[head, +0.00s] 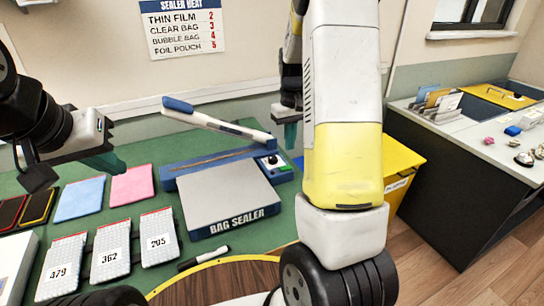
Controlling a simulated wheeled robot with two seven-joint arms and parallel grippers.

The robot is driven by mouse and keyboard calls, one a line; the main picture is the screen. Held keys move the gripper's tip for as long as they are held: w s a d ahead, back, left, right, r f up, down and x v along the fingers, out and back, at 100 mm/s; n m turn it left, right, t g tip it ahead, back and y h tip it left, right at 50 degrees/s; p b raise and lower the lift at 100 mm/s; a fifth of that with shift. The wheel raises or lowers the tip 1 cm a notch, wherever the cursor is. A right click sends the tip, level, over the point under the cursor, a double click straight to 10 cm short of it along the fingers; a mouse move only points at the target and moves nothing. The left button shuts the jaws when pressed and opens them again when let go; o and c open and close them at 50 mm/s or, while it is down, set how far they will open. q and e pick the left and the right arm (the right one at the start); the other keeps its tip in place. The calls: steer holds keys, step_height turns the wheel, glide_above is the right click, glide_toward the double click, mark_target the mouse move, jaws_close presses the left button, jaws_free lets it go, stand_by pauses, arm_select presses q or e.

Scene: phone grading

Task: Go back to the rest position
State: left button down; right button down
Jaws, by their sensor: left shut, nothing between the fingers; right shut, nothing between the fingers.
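My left gripper (110,163) comes in from the left edge, with teal fingertips shut and empty. It is above the green mat (145,205), near the pink cloth (132,185). My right arm (343,110) stands upright in the middle and hides part of the scene. My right gripper (287,133) shows just left of that arm, pointing down over the back of the table by the bag sealer. It is shut, and its fingers are partly hidden by the arm.
The bag sealer (225,195) has its lever raised. Several numbered white pouches (110,250), a blue cloth (80,199) and a black marker (203,257) lie on the mat. A yellow bin (400,160) and a side counter (455,135) with small items stand right.

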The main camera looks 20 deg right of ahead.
steer(key=s+a+r+t, duration=0.2)
steer(key=s+a+r, duration=0.2)
steer(key=s, duration=0.3)
steer(key=s+a+r+t+y, duration=0.1)
steer(key=s+a+r+t, duration=0.1)
steer(key=s+a+r, duration=0.2)
steer(key=s+a+r+m+t+y, duration=0.1)
steer(key=s+a+r, duration=0.3)
steer(key=s+r, duration=0.4)
steer(key=s+t, duration=0.1)
steer(key=s, duration=0.3)
steer(key=shift+a+r, duration=0.4)
